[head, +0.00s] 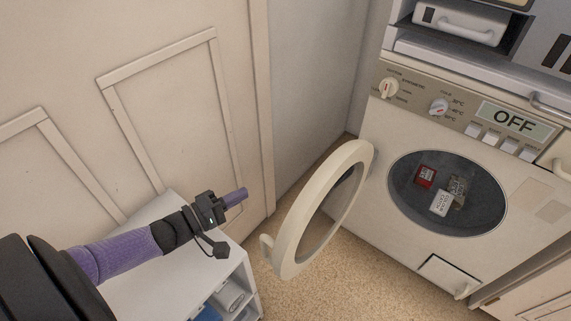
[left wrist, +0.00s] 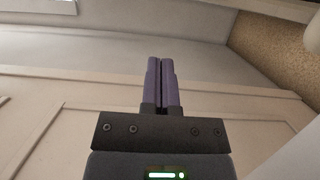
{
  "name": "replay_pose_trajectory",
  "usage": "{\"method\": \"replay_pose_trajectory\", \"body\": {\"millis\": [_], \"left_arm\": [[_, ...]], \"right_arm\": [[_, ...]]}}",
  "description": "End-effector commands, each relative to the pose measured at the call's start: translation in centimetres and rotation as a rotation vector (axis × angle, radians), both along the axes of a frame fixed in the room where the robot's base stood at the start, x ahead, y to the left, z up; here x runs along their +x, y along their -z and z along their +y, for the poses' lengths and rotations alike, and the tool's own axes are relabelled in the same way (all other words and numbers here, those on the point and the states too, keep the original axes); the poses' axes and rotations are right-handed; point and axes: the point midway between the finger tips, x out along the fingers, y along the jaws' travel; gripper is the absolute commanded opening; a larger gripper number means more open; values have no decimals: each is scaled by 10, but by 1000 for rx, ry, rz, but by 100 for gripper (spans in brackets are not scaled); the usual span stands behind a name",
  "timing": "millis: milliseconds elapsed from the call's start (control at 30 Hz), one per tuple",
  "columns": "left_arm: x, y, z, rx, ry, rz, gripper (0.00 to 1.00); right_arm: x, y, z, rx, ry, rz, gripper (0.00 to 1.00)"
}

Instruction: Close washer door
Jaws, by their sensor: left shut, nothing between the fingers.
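The washer (head: 425,235) stands at the right in the head view, with its round opening (head: 405,200) uncovered and several small boxes inside. The washer door (head: 290,232), a cream ring with dark glass, hangs wide open toward the left, with a small handle on its free edge. My left gripper (head: 243,194) is shut and empty, to the left of the door and apart from it, over the white cabinet. Its purple fingers (left wrist: 161,84) lie together in the left wrist view and point toward a wall. My right gripper is not in view.
A low white cabinet (head: 150,285) with items on its shelves stands under my left arm. A panelled door (head: 165,110) fills the left side. Speckled floor (head: 330,280) shows between the open washer door and the washer. An appliance (head: 460,28) sits above the washer.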

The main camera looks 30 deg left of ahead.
Motion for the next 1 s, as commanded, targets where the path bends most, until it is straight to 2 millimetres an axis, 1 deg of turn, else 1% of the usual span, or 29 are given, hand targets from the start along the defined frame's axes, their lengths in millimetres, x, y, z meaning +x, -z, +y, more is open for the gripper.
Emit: {"method": "replay_pose_trajectory", "body": {"millis": [67,200,467,600,700,833,1000], "left_arm": [[9,2,-4,-1,1,-2,0],[37,4,-14,-1,1,-2,0],[90,6,-34,1,0,0,0],[87,1,-57,-3,0,1,0],[86,1,-67,-1,0,1,0],[85,1,-73,0,-1,1,0],[85,1,-74,1,-1,2,0]], "right_arm": [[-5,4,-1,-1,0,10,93],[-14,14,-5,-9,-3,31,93],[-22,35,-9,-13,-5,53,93],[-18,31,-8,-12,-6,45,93],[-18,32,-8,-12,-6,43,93],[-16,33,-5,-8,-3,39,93],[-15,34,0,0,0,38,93]]}}
